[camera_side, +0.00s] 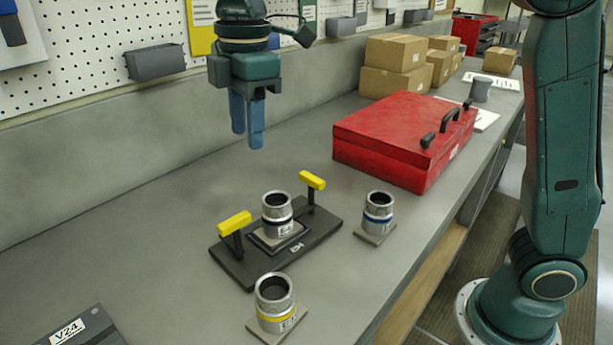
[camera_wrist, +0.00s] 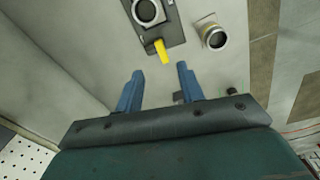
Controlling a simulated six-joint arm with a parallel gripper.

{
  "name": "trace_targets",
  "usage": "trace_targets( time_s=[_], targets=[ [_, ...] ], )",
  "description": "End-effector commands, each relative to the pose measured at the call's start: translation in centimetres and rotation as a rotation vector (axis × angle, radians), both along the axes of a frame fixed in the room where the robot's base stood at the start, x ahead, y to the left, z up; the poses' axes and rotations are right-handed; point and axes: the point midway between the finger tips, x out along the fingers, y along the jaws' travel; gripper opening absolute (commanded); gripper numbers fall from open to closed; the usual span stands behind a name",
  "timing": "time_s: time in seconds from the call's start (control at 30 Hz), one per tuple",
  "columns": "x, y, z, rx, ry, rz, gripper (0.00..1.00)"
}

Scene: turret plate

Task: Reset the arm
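My gripper (camera_side: 247,138) hangs high above the bench, behind the plate and near the back wall. In the wrist view its two blue fingers (camera_wrist: 159,74) stand apart with nothing between them. The dark plate (camera_side: 235,264) lies on the bench with two raised yellow clamp handles (camera_side: 234,223). A silver cylinder with a dark band (camera_side: 277,213) stands upright in its centre. One yellow handle (camera_wrist: 161,50) and part of that centre cylinder (camera_wrist: 148,12) show in the wrist view, ahead of the fingers.
A blue-banded cylinder (camera_side: 378,213) and a yellow-banded cylinder (camera_side: 274,302) stand on small square bases beside the plate. A red toolbox (camera_side: 405,135) and cardboard boxes (camera_side: 395,65) are farther back. A dark V24 case (camera_side: 83,330) lies front left. The bench's left side is clear.

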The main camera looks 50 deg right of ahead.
Motion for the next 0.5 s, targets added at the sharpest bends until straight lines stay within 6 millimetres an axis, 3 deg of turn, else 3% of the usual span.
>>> trace_targets(
  time_s=[0.2,0.5],
  targets=[
    [-3.2,-4.4,1.2,0.039,-0.062,-0.216,0.38],
    [-8.5,-9.5,1.3,0.104,-0.145,-0.522,0.38]
  ],
)
